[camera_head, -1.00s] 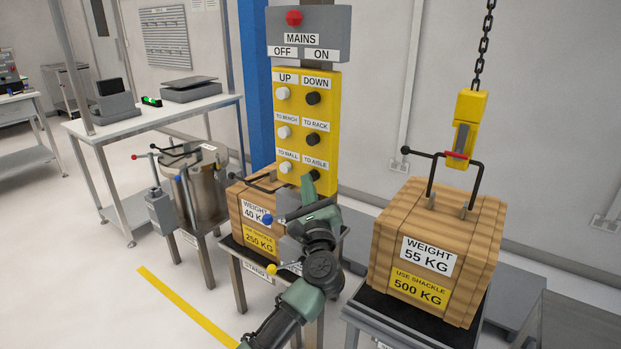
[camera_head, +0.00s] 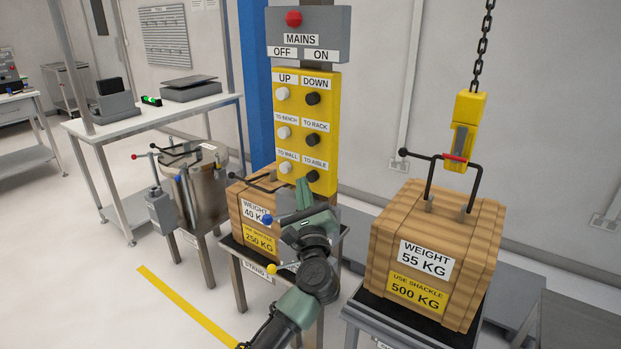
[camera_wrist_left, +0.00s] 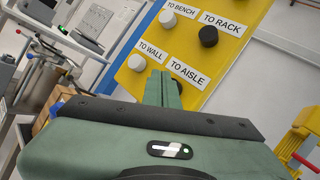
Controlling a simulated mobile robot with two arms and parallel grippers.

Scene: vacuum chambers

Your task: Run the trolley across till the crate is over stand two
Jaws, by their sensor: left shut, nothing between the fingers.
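A wooden crate (camera_head: 387,255) marked 55 KG hangs by its black handle from the yellow hook (camera_head: 466,128). It is over the dark top of the right-hand stand (camera_head: 362,322); any gap beneath is hard to judge. Another crate (camera_head: 236,196), marked 40 KG, rests on the stand (camera_head: 251,270) to its left, whose label number is unreadable. The yellow button panel (camera_head: 298,130) is behind my left gripper (camera_head: 304,188). That gripper is shut and empty, its tips (camera_wrist_left: 165,88) just below the TO WALL and TO AISLE labels. The black TO AISLE button (camera_head: 312,176) is beside the tips; contact is unclear. My right gripper is out of view.
A steel vessel (camera_head: 200,188) stands on a stand left of the 40 KG crate. A white bench (camera_head: 150,119) is behind it. A grey box with a red button (camera_head: 294,18) tops the panel. The floor at left, with a yellow line (camera_head: 185,305), is clear.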

